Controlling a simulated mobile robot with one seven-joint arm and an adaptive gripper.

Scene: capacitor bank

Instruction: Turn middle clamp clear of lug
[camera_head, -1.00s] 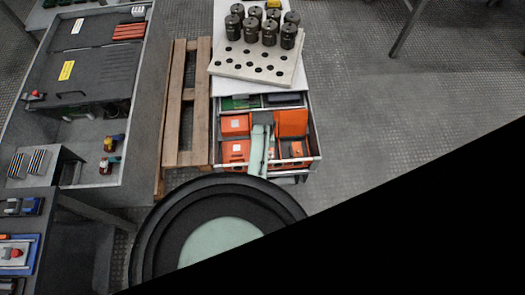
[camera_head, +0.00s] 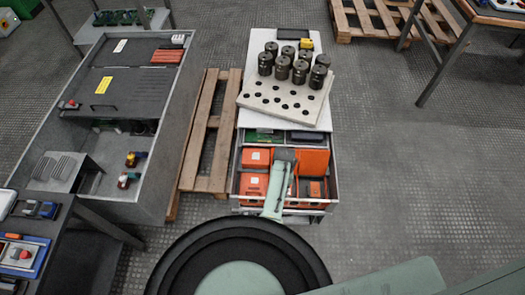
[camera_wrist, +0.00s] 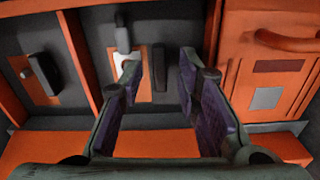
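In the wrist view, my gripper (camera_wrist: 160,62) is open, with its two purple-padded fingers apart. A dark upright bar, seemingly the middle clamp (camera_wrist: 158,68), shows between the fingertips; contact with either finger cannot be told. Left of it, partly behind the left finger, is a pale plate, perhaps the lug (camera_wrist: 128,62), on an orange backing. A grey upright piece (camera_wrist: 122,36) stands above the plate. A similar dark clamp (camera_wrist: 43,74) sits upright over an orange plate in the left bay. My fingers are not made out in the head view.
An orange divider (camera_wrist: 80,55) separates the bays; an orange panel with a handle (camera_wrist: 285,40) stands at right. In the head view are an open drawer (camera_head: 334,180) of orange boxes, a perforated board (camera_head: 250,95) with dark cylinders, and a grey cabinet (camera_head: 50,130).

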